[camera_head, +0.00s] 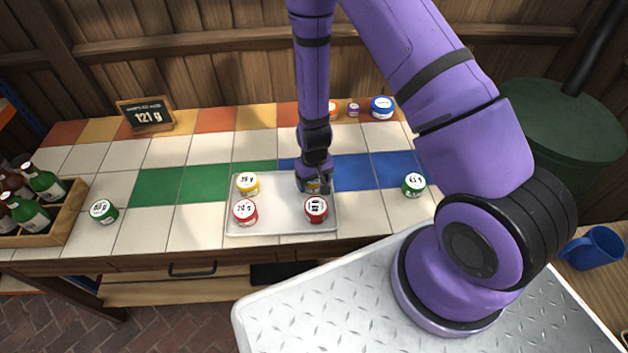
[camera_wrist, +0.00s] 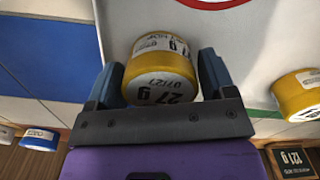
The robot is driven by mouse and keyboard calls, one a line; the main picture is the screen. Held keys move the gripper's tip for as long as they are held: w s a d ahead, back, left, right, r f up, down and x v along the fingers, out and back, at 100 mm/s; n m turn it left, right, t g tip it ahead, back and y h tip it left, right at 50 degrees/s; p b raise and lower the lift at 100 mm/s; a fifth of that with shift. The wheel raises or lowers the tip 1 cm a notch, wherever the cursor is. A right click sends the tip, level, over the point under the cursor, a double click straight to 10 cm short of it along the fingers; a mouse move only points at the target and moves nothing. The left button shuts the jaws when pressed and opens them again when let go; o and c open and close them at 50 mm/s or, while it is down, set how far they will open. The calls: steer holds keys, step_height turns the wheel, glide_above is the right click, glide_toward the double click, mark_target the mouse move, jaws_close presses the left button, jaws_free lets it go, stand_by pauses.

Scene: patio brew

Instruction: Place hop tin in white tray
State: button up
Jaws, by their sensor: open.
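The white tray (camera_head: 282,222) lies on the tiled counter. A yellow hop tin marked 27 g (camera_wrist: 162,72) is between the two fingers of my gripper (camera_wrist: 163,80) in the wrist view, at the tray's back right. The fingers are open, one on each side of the tin. In the head view my gripper (camera_head: 314,184) hides most of this tin. Another yellow tin (camera_head: 248,183), also seen in the wrist view (camera_wrist: 298,95), and two red tins, left (camera_head: 245,210) and right (camera_head: 316,208), stand on the tray.
Green-lidded tins stand left (camera_head: 103,210) and right (camera_head: 413,184) of the tray. A blue tin (camera_head: 382,107) and smaller tins stand at the back. A sign (camera_head: 146,115) reads 121 g. A bottle crate (camera_head: 62,226) is at the left.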

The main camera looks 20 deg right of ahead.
step_height(320, 180, up, 36)
steer(key=s+d+t+y, duration=0.1)
steer(key=s+d+t, duration=0.1)
steer(key=s, duration=0.1)
steer(key=s+d+r+t+h, duration=0.1)
steer(key=s+d+r+t, duration=0.2)
steer(key=s+r, duration=1.3)
steer(key=shift+s+d+m, duration=0.3)
steer(key=shift+s+d, duration=0.65)
steer(key=shift+s, duration=0.1)
